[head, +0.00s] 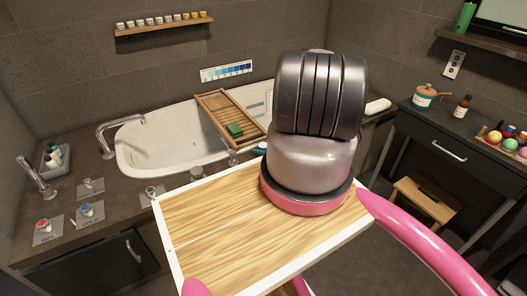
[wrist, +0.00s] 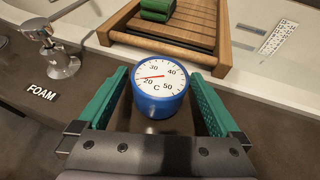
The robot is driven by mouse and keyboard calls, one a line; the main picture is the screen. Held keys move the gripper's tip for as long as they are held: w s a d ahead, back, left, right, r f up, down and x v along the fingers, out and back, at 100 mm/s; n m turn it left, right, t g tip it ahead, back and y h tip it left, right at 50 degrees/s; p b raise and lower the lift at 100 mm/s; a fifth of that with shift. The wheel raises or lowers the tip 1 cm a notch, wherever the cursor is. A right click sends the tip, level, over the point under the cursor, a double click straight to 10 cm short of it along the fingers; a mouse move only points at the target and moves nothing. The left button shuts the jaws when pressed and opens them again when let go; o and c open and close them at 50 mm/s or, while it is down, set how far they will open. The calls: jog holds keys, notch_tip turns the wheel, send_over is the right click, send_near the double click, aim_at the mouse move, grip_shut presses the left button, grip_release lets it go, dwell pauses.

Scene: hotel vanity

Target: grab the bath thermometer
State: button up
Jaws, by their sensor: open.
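The bath thermometer (wrist: 158,104) is a round blue cup with a white dial marked in C and a red needle near 20. In the wrist view it stands on the dark counter, between the two green fingers of my gripper (wrist: 158,78). My gripper is open, with a gap visible on both sides of the thermometer. In the head view only a bit of blue, likely the thermometer (head: 259,149), shows beside my arm. My arm hides my gripper in that view.
A wooden bath tray (head: 224,108) with a green block (head: 235,130) lies across the white tub (head: 140,148), just behind the thermometer. A metal tap marked FOAM (wrist: 57,55) stands to the left in the wrist view.

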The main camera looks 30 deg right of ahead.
jog(key=c, duration=1.4)
jog(key=shift+r, duration=0.1)
